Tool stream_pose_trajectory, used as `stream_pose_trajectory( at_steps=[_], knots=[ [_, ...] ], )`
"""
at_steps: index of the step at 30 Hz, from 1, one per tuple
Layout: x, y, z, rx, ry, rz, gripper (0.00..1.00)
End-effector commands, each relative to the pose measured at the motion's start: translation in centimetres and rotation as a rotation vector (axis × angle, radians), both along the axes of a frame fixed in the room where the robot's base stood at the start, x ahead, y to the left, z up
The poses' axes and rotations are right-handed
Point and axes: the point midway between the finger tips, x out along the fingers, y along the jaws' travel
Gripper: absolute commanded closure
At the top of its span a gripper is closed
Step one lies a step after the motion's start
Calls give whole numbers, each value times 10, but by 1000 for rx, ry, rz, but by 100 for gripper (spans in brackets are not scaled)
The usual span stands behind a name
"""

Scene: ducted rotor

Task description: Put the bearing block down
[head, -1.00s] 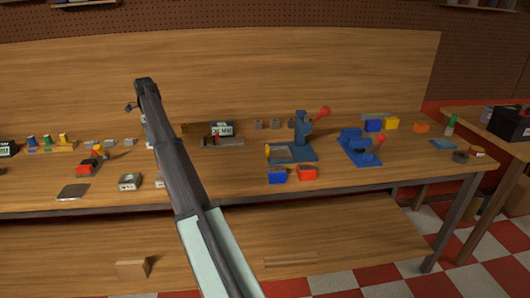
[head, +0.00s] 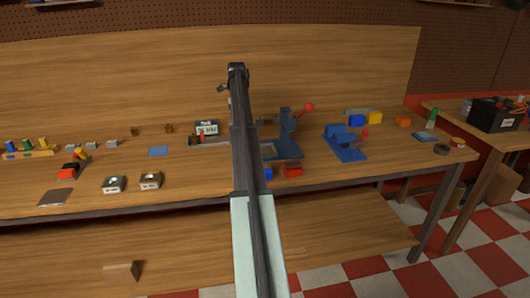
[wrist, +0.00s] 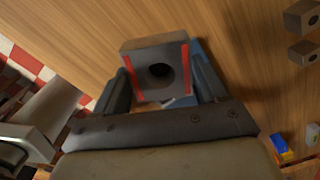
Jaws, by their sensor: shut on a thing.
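In the wrist view, a grey bearing block (wrist: 157,54) with a dark round hole and red stripes along its sides sits between the two fingers of my gripper (wrist: 160,84). The fingers are shut on it. In the head view, my arm reaches over the middle of the bench, and the block is hidden or too small to make out.
Two other grey blocks with holes (wrist: 303,50) are at the wrist view's right edge. In the head view, a blue press (head: 287,135) stands right of my arm, a dial device (head: 206,130) left of it.

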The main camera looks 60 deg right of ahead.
Motion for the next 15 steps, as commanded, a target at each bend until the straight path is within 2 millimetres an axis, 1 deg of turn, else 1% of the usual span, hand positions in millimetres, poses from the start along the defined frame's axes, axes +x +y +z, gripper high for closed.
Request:
stream_pose_trajectory(
  at_steps=[1, 3, 9, 12, 15],
  knots=[
    [-18, -11, 1, -1, -1, -21, 66],
    [-38, -22, 2, -1, -1, -39, 66],
    [-83, -43, 5, -3, -1, -48, 66],
    [-104, -47, 7, -2, 1, -15, 66],
    [-107, -39, 7, 0, 5, 63, 66]
  ],
)
